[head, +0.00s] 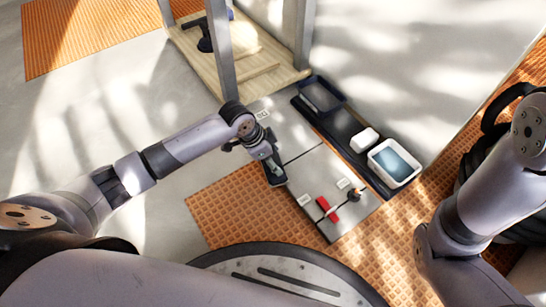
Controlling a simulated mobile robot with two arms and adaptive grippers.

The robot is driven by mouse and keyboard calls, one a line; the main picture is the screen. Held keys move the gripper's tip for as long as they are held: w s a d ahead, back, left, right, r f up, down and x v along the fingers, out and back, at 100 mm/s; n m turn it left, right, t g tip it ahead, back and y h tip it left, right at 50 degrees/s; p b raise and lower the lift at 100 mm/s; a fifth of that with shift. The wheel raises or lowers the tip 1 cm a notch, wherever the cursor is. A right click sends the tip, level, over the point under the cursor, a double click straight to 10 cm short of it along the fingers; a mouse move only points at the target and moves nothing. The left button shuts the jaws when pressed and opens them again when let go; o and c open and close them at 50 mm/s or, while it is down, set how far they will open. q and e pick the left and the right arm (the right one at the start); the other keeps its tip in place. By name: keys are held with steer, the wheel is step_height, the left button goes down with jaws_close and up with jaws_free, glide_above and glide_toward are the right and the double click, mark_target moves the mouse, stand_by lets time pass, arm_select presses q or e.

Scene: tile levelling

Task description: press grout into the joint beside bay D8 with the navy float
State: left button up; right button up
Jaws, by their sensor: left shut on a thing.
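My left gripper (268,158) is shut on the navy float (275,175), a dark flat tool partly hidden by the fingers. The float is over the left edge of the grey tiles (318,172), beside the orange mat; whether it touches the surface I cannot tell. A thin dark joint (303,155) runs between the tiles to the right of the float. Small white labels lie on the tiles, one (263,114) behind the gripper; their lettering is too small to read. My right arm shows at the right, but its gripper is not in view.
A dark tray (345,128) along the tiles' far right side holds a dark bin (322,95), a white block (364,140) and a white tub of blue liquid (394,162). A red piece (328,209) and a dark knob (354,194) sit on the nearer tiles. A wooden rack (252,76) stands behind.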

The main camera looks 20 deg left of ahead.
arm_select(q)
steer(key=shift+f, duration=0.75)
